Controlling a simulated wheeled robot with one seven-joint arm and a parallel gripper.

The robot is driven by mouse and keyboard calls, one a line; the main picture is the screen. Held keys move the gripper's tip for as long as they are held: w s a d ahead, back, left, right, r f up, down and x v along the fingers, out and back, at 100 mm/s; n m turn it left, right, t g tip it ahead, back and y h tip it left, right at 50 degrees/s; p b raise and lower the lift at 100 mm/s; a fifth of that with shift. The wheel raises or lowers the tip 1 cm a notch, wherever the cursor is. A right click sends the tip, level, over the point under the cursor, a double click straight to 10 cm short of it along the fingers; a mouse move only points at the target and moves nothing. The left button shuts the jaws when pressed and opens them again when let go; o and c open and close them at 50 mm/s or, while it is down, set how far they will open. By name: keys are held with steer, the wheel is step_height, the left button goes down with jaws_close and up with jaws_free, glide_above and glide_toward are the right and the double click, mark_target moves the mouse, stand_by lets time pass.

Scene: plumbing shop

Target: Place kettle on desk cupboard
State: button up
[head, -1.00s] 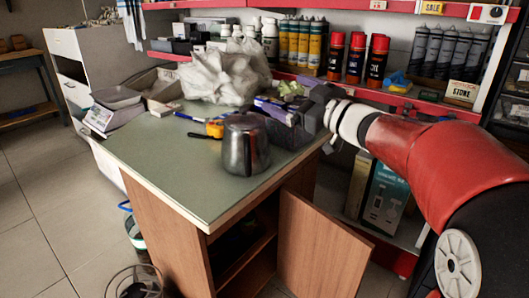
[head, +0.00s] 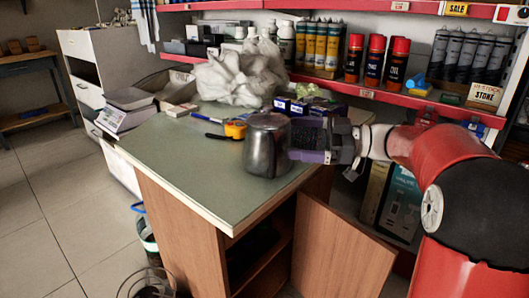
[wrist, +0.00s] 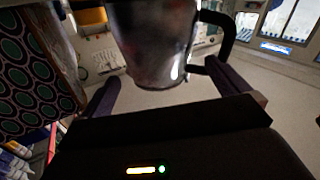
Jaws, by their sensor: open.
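The kettle (head: 267,147), a dark shiny metal pot, stands upright on the green top (head: 190,165) of the wooden desk cupboard, near its right edge. The cupboard's door (head: 335,250) hangs open below. My gripper (head: 298,151) is just right of the kettle at body height, pointing left at it. In the wrist view, the kettle (wrist: 155,40) lies between and just beyond the spread fingers of my gripper (wrist: 161,75), with its black handle (wrist: 228,25) near the right finger. The fingers are open, and I cannot tell whether either touches the kettle.
A crumpled white bag (head: 238,75), small boxes (head: 305,106) and a yellow tape measure (head: 235,129) lie behind the kettle. A red-edged shelf (head: 410,97) with cans and bottles runs along the back. The desk top's front left is clear.

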mark_target(269, 130)
steer(key=a, duration=0.4)
steer(key=w+a, duration=0.1)
steer(key=a, duration=0.2)
steer(key=shift+a+r, duration=0.1)
steer(key=shift+r, duration=0.25)
steer(key=c, duration=1.8)
steer(key=shift+o, duration=0.2)
steer(key=shift+r, duration=0.2)
